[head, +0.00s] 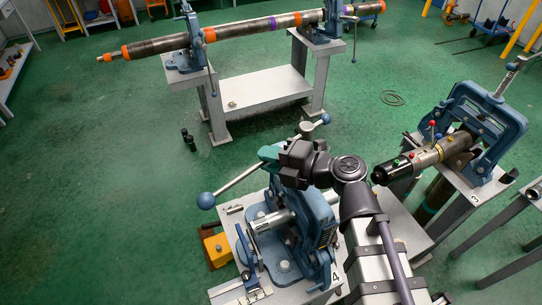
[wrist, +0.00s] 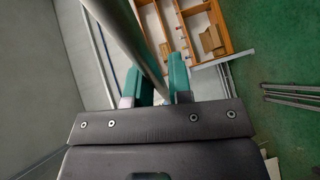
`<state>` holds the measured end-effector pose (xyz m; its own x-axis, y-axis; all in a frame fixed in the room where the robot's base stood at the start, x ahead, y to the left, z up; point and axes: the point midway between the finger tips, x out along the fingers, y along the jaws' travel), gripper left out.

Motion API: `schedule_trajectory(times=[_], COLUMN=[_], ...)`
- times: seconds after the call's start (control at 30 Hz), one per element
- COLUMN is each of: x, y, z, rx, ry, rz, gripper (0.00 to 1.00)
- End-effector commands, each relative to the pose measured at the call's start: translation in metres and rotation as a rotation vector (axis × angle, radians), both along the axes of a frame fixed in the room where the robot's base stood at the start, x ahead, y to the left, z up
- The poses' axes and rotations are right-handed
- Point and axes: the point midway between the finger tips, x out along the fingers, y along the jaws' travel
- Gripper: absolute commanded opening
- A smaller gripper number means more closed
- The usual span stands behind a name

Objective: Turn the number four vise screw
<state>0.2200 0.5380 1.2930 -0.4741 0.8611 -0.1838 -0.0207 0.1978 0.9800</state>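The number four vise (head: 318,225) is blue and stands on a grey stand with a "4" label at the lower middle of the head view. A bar handle (head: 236,180) with blue ball ends slants across its top, through the screw head (head: 307,128). My gripper (head: 270,154) has green fingers and reaches the bar between its lower-left ball and the screw. In the wrist view the grey bar (wrist: 135,40) runs between the two green fingers (wrist: 158,85), which appear closed against its sides. The screw's lower part is hidden behind my wrist.
A vise marked 3 (head: 485,125) holds a pipe tool at right, close to my arm. A long pipe (head: 240,30) rests in two vises at the back. A short pipe (head: 270,221) lies by the number four vise. Green floor is clear at left.

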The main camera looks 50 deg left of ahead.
Motion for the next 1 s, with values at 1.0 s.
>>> schedule_trajectory(times=[1.0], x=[0.048], y=[-0.09], z=[0.02], rx=[0.0], ry=[0.001], rz=[-0.002], gripper=[0.38])
